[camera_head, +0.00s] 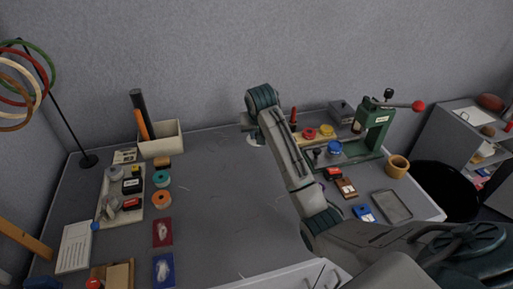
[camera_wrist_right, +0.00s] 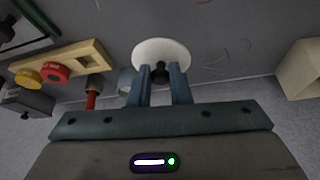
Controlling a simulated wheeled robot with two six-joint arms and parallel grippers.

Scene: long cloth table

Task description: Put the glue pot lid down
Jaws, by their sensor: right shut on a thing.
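The glue pot lid is a round white disc with a black knob; in the right wrist view the lid (camera_wrist_right: 160,50) is at the fingertips. My right gripper (camera_wrist_right: 160,75) is shut on the knob. In the head view the lid (camera_head: 252,141) shows partly below my right gripper (camera_head: 247,126), near the back middle of the table. I cannot tell whether the lid touches the table. A pale, cylinder-like thing (camera_wrist_right: 126,80) is partly hidden beside the left finger in the wrist view; I cannot tell if it is the glue pot. My left gripper is not in view.
A wooden rack (camera_wrist_right: 75,62) with red and yellow round pieces stands near the gripper. A green press (camera_head: 377,130) is at the right back. A cream bin (camera_head: 161,139) stands at the left back. The grey table (camera_head: 215,200) is largely clear in the middle.

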